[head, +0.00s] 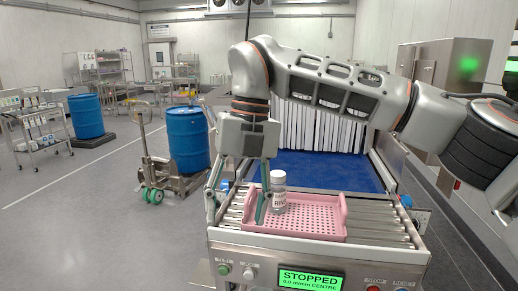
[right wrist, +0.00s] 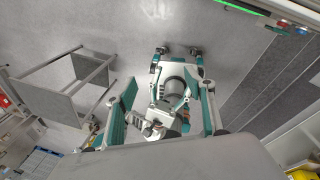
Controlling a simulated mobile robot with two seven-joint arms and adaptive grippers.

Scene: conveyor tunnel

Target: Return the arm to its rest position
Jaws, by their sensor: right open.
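My right arm reaches in from the right in the head view, bent over the conveyor. Its gripper (head: 237,212) hangs with its fingers down and spread, with nothing between them. The fingers overlap the left end of the pink perforated tray (head: 325,236) in the picture. A white-capped, labelled bottle (head: 279,196) stands upright in the tray's left part, just right of one finger and apparently not gripped. My left gripper is not in view.
The tray sits on conveyor rollers (head: 393,232) behind a panel reading STOPPED (head: 310,280). A blue belt (head: 318,170) leads to a strip curtain (head: 310,130). A blue drum (head: 188,140) on a pallet truck stands left. A grey-framed stand (right wrist: 70,85) shows in the right wrist view.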

